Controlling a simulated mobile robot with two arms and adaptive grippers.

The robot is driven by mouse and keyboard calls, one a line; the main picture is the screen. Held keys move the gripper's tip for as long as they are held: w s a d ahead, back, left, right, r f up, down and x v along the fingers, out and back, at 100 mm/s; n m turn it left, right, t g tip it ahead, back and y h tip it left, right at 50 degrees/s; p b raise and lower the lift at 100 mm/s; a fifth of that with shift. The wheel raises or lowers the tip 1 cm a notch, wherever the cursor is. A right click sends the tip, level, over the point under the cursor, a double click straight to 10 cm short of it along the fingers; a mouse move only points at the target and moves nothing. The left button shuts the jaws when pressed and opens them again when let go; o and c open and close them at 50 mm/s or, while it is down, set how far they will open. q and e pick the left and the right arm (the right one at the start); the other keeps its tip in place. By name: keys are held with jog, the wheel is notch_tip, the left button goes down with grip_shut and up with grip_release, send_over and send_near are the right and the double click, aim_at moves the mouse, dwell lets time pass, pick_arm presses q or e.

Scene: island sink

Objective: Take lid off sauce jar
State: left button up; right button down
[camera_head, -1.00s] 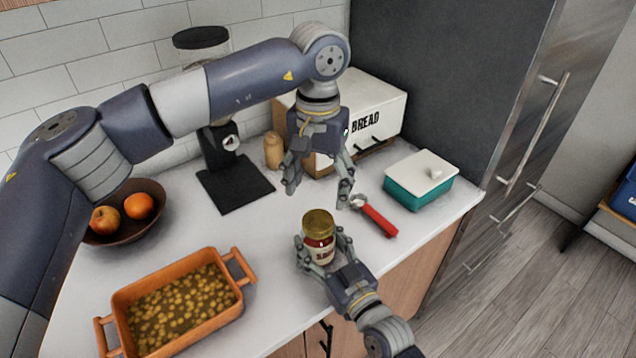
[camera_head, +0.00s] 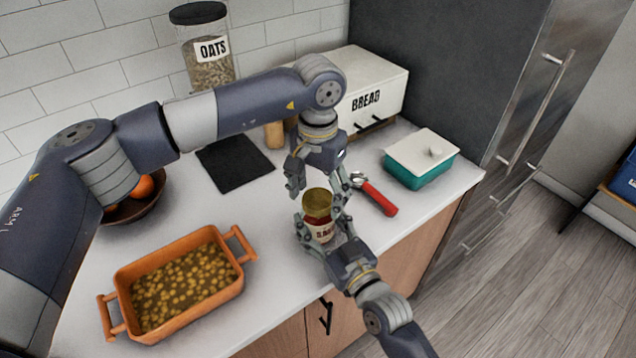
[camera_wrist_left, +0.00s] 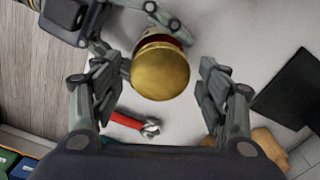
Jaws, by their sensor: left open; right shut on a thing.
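The sauce jar (camera_head: 319,231) stands upright near the counter's front edge, with a red band and a pale label. Its gold lid (camera_head: 317,200) is on top; it also shows in the left wrist view (camera_wrist_left: 160,68). My right gripper (camera_head: 322,236) is shut on the jar's body from the front. My left gripper (camera_head: 319,190) points down right above the jar, open, with its fingers on either side of the lid. In the left wrist view its fingers (camera_wrist_left: 163,88) stand apart from the lid, with a gap on both sides.
A red-handled tool (camera_head: 376,197) lies behind the jar to the right. A teal dish with a white lid (camera_head: 420,160) and a bread box (camera_head: 375,90) stand farther back. An orange baking dish (camera_head: 178,285) stands left. A dark board (camera_head: 234,163) lies flat behind.

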pick_arm(q)
jog(key=c, duration=1.1)
jog(key=shift+n, duration=0.3)
